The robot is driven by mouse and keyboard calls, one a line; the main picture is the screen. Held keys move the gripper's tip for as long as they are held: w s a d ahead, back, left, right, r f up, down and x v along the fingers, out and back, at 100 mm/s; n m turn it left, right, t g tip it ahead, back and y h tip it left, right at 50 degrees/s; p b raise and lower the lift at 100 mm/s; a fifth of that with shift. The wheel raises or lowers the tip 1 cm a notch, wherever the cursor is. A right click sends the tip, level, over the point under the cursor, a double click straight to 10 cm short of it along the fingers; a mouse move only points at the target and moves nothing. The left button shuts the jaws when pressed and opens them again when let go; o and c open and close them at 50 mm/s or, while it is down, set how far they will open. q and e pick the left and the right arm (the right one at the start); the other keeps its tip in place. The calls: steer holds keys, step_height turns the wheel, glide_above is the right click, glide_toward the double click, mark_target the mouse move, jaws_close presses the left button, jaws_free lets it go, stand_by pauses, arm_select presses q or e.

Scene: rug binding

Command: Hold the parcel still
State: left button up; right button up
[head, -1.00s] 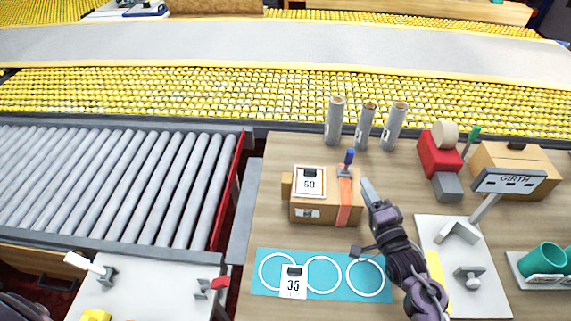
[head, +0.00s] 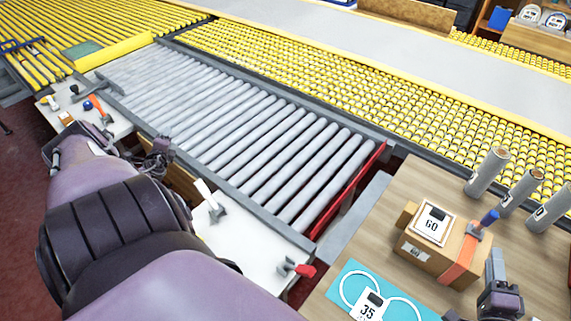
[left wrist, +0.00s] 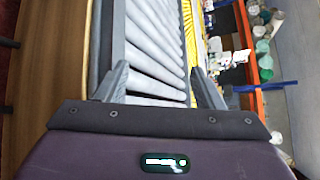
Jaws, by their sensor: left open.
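The parcel is a brown cardboard box (head: 429,266) on the wooden table in the head view. It has a white card marked 60 on top, and an orange strap (head: 463,262) with a blue-topped tool (head: 487,220) near its right end. My right gripper (head: 495,262) is just right of the parcel; I cannot tell whether it touches it, nor how far its fingers are apart. My left gripper (head: 157,150) is far to the left, by the grey rollers and away from the parcel. In the left wrist view its two fingers (left wrist: 160,85) are apart with nothing between them.
Grey rollers (head: 260,140) run between my left arm and the wooden table (head: 400,190). Several grey tubes (head: 488,170) stand behind the parcel. A blue mat (head: 350,270) with white rings and a card marked 35 lies in front. A white side table (head: 225,235) holds clamps.

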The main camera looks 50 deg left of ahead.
arm_select(q)
steer(key=w+d+r+n+t+y, duration=0.1)
steer(key=w+d+r+n, duration=0.25)
steer(key=w+r, duration=0.55)
steer(key=w+d+r+n+t, duration=0.1)
steer(key=w+d+r+n, duration=0.3)
steer(key=w, duration=0.9)
steer(key=n+g+h, duration=1)
steer(key=n+h, duration=0.4)
steer(key=n, duration=1)
glide_above(410, 206)
step_height(410, 206, down, 5)
steer(key=shift+f, duration=0.1)
steer(key=shift+s+d+f, duration=0.1)
steer(key=shift+f, duration=3.7)
